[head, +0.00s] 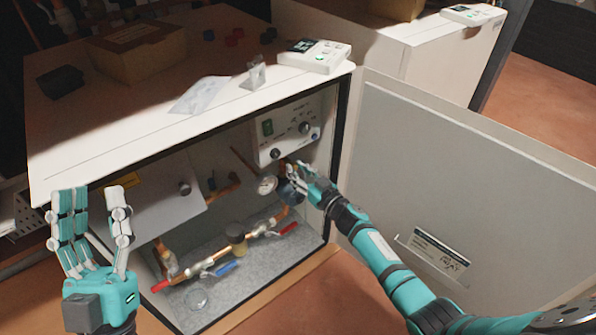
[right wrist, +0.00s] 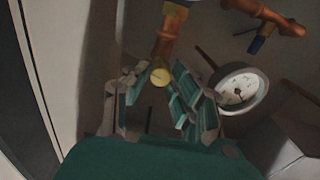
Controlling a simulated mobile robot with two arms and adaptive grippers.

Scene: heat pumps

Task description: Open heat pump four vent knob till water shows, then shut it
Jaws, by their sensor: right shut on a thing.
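The open heat pump (head: 190,115) stands in front of me in the head view, with its pipes and control panel showing. I cannot read a number on it. My right gripper (head: 296,172) reaches inside, below the panel. In the right wrist view, my right gripper (right wrist: 160,92) is shut on a small round brass vent knob (right wrist: 160,77) at the end of a copper pipe. A white-faced gauge (right wrist: 240,92) is just right of the fingers; it also shows in the head view (head: 266,185). I see no water clearly. My left gripper (head: 94,200) is open and empty at the cabinet's front left.
The open door (head: 450,150) stands to the right of my right arm. A cardboard box (head: 138,50) and a white controller (head: 314,55) are on top.

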